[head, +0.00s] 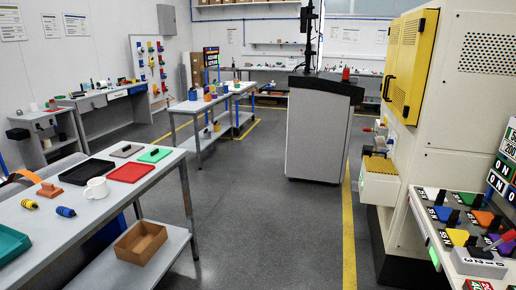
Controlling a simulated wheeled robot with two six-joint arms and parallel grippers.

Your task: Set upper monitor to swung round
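A black post (308,50) stands on the dark top of a tall grey cabinet (319,135) in the middle distance. Dark parts are fixed to the upper post (307,18) near the top edge of the picture. One of them may be the upper monitor seen nearly edge-on, but it is too small to tell. No lit screen face shows there, and I cannot tell which way it is turned. Neither of my grippers is in view.
A grey table (110,215) at left holds trays, a white mug (97,189) and small parts. A cardboard box (140,242) sits on its lower shelf. A machine with a yellow door (410,65) and a switch panel stand at right. The grey floor (270,220) between is clear.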

